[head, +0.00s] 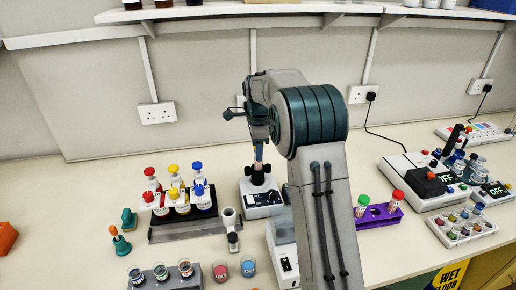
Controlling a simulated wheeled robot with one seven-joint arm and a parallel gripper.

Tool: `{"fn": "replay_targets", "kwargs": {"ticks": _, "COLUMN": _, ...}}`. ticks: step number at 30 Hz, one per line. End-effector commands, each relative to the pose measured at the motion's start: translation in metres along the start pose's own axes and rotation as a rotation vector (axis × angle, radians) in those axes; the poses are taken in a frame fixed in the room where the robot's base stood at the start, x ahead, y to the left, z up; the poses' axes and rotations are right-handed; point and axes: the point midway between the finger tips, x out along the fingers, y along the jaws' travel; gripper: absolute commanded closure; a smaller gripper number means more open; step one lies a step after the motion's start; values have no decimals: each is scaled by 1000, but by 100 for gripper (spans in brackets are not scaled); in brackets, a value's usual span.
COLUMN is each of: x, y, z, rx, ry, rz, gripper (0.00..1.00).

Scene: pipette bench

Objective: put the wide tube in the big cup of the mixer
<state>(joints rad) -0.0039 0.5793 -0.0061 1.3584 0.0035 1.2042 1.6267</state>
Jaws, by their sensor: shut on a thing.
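The mixer (262,203) is a small white unit with a dark front panel and a black cup (257,175) on top, near the middle of the bench in the head view. My gripper (258,142) is directly above it, mostly hidden behind my own arm, with its fingers pointing down. It is shut on a tube, seemingly the wide tube (258,154), which shows as a thin bluish and pinkish strip. The tube is roughly upright and its lower end meets the black cup in the picture. I cannot tell whether it is inside the cup or just above it.
Left of the mixer stands a rack of capped bottles (181,200). A purple rack (378,216) with green- and red-capped tubes is to the right. A white device (425,185) is farther right. Small jars (160,272) stand at the front left.

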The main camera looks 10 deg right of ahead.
Motion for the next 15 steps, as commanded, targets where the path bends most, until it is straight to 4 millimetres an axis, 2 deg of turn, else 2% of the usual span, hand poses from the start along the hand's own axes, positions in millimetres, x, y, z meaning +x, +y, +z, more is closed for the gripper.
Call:
{"fn": "replay_targets", "kwargs": {"ticks": 4, "x": 9, "y": 0, "z": 0, "rx": 0, "ry": 0, "rz": 0, "gripper": 92}}
{"fn": "replay_targets", "kwargs": {"ticks": 15, "x": 10, "y": 0, "z": 0, "rx": 0, "ry": 0, "rz": -1, "gripper": 92}}
